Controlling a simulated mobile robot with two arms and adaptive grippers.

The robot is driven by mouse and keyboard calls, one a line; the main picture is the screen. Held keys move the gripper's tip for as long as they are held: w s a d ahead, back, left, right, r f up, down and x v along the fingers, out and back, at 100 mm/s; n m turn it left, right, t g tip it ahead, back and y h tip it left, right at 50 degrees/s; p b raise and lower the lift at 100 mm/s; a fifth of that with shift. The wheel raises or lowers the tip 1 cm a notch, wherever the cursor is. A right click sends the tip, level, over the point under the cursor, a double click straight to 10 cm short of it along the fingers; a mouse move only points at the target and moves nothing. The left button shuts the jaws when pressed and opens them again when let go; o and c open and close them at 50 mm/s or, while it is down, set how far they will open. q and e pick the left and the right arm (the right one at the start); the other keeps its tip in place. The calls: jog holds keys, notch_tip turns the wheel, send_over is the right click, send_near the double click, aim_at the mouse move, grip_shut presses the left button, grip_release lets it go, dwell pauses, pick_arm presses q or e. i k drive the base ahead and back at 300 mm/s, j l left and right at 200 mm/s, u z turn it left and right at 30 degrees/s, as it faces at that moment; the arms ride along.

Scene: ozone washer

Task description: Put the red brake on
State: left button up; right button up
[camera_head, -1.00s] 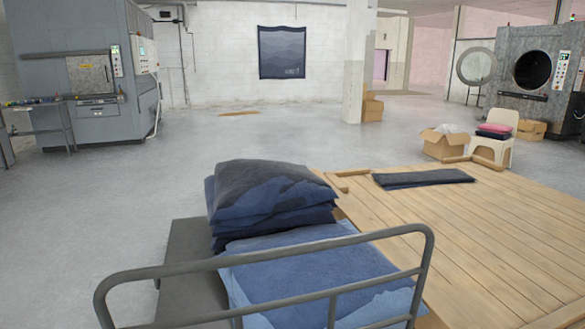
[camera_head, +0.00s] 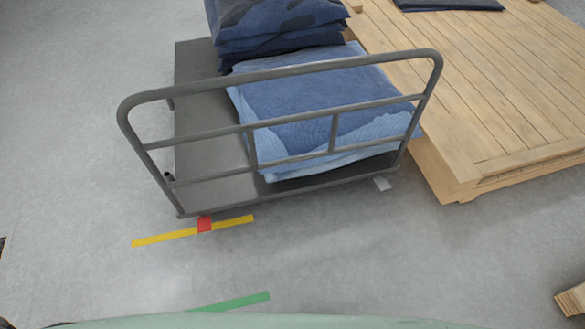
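The red brake (camera_head: 204,224) is a small red piece at the near left edge of the cart, low by the floor. It sits over a yellow floor stripe (camera_head: 160,238). The grey platform cart (camera_head: 205,150) has a tubular handle frame (camera_head: 280,75) on its near side. A grey piece (camera_head: 382,183) shows low at the cart's near right corner. Neither of my grippers is in view.
Folded blue fabric (camera_head: 300,110) and a stack of dark blue bundles (camera_head: 275,25) lie on the cart. A wooden platform (camera_head: 480,110) stands close on the right. A green stripe (camera_head: 235,301) marks the floor nearer me. Floor left of the cart is clear.

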aim_at(204, 222)
jog(key=u, duration=1.15)
